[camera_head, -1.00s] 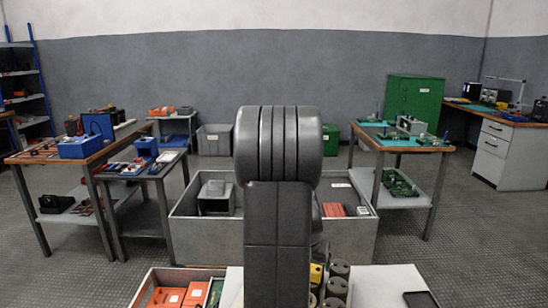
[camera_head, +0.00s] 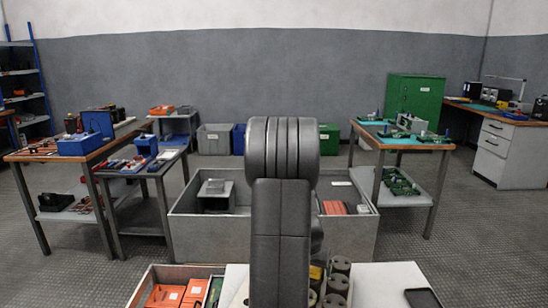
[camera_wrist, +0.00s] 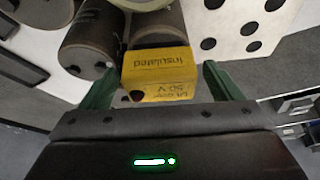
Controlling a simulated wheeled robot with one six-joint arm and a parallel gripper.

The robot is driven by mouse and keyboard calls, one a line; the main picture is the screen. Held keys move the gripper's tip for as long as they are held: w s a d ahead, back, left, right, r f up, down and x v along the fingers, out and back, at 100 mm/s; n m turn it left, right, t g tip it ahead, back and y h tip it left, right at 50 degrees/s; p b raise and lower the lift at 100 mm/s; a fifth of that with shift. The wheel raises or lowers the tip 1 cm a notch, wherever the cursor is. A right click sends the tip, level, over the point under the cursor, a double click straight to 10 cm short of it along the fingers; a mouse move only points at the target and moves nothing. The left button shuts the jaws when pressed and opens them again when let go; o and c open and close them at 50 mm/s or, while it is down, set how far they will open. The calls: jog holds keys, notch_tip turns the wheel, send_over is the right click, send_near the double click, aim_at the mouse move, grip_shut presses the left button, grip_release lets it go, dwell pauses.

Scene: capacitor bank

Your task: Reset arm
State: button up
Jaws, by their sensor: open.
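My gripper (camera_wrist: 165,95) is open in the wrist view, its two green fingers spread to either side. A yellow block (camera_wrist: 158,72) marked "insulated" and "50 V" shows between and beyond the fingers. I cannot tell whether the fingers touch it. Dark brown cylinders (camera_wrist: 92,38) lie beyond it. In the head view my arm stands in the middle and hides part of the work surface. The yellow block (camera_head: 316,272) shows just right of my arm, beside grey cylinders (camera_head: 338,275). My gripper is hidden there.
A white perforated plate (camera_wrist: 245,25) is at the upper right of the wrist view. In the head view, a box of orange parts (camera_head: 165,294) is at lower left and a large grey bin (camera_head: 205,238) stands behind my arm. Tables (camera_head: 405,142) stand on both sides.

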jog(key=p+v, duration=0.4)
jog(key=v, duration=1)
jog(key=b+x, duration=0.4)
jog(key=x, duration=1)
jog(key=shift+s+f, duration=0.1)
jog(key=shift+w+r+p, duration=0.2)
jog(key=shift+r+p, duration=0.1)
jog(key=shift+p, duration=0.05)
jog(key=r+p, duration=0.2)
jog(key=shift+s+p, duration=0.1)
jog(key=shift+p, duration=0.25)
jog(key=shift+r+p, duration=1)
jog(key=shift+r, duration=0.65)
